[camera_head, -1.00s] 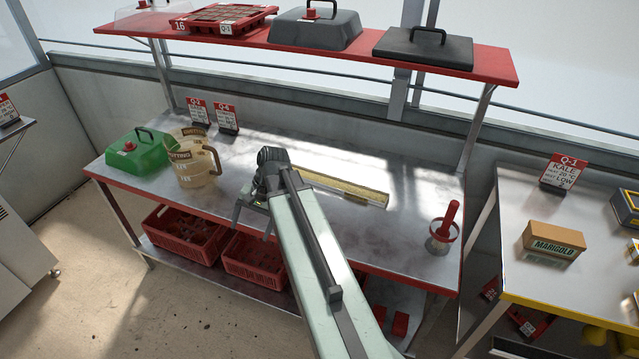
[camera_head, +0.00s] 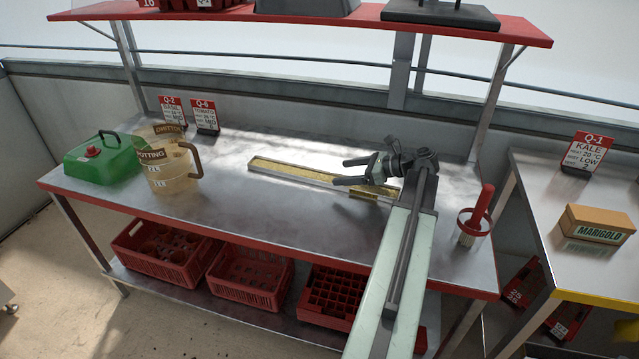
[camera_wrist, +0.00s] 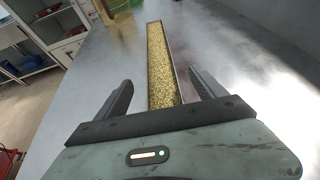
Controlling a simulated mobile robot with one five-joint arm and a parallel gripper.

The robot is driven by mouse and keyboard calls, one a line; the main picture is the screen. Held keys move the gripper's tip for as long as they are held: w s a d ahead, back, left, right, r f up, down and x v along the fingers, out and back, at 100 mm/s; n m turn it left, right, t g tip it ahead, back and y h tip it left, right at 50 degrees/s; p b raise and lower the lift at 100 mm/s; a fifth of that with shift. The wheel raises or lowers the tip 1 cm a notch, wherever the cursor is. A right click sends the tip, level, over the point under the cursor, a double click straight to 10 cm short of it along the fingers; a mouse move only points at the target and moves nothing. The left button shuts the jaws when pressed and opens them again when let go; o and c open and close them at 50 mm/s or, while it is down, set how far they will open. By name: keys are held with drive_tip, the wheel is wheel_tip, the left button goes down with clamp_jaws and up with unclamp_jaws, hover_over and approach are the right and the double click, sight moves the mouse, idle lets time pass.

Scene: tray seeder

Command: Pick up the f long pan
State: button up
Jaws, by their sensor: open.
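The long pan (camera_head: 298,176) is a narrow, shallow metal tray filled with golden grains, lying flat on the metal bench. My gripper (camera_head: 340,171) is open above its right part, fingers pointing left, and hides some of it. In the wrist view the pan (camera_wrist: 173,64) runs away from me between the two spread fingers of my gripper (camera_wrist: 160,78). Its near end is hidden behind the gripper body. Whether the fingers touch it, I cannot tell.
A green lidded box (camera_head: 105,158) and a jug (camera_head: 172,178) stand at the bench's left. A red-handled tool (camera_head: 474,222) stands at the right. Sign cards (camera_head: 205,115) stand behind. A red shelf (camera_head: 360,22) hangs above. The bench front is clear.

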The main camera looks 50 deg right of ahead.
sight(326, 181)
drive_tip(key=b+x, duration=0.1)
drive_tip(key=x, duration=0.2)
drive_tip(key=b+x, duration=0.2)
drive_tip(key=x, duration=0.2)
drive_tip(key=shift+w+f, duration=0.15)
drive_tip(key=shift+f, duration=0.2)
drive_tip(key=shift+r, duration=0.1)
clamp_jaws()
drive_tip(key=shift+r, duration=0.1)
wheel_tip(326, 181, up, 10)
drive_tip(key=p, duration=1)
drive_tip(key=shift+p, duration=0.3)
